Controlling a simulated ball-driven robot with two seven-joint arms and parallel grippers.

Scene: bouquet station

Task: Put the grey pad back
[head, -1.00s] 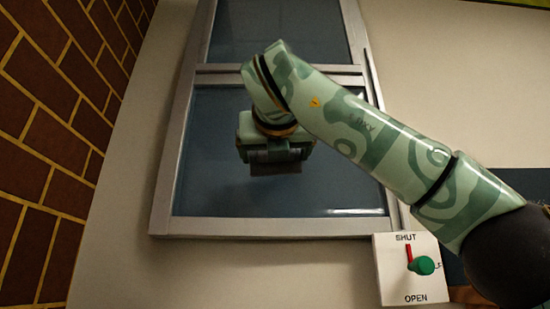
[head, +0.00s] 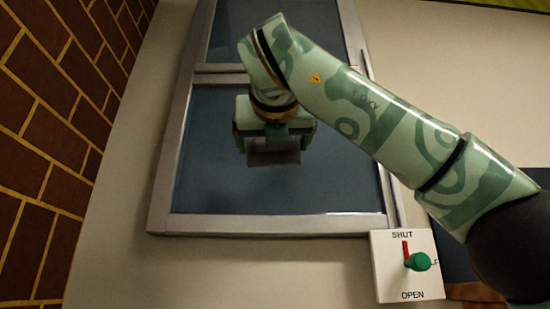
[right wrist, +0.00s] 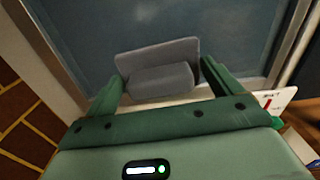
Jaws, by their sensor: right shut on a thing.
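The grey pad (head: 273,158) is in my right gripper (head: 275,150), in front of the lower window pane in the head view. In the right wrist view the pad (right wrist: 160,58) shows as a flat grey plate with a thicker rounded grip (right wrist: 160,80) on it. The green fingers of the right gripper (right wrist: 163,82) stand on either side of the grip and are shut on it. I cannot tell whether the pad touches the glass. My left gripper is in neither view.
The window (head: 330,180) has a grey frame (head: 265,224). A white switch plate (head: 410,280) marked SHUT and OPEN, with a green knob (head: 420,261) and a red pointer, sits below its right corner. A brick wall (head: 40,130) is at the left.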

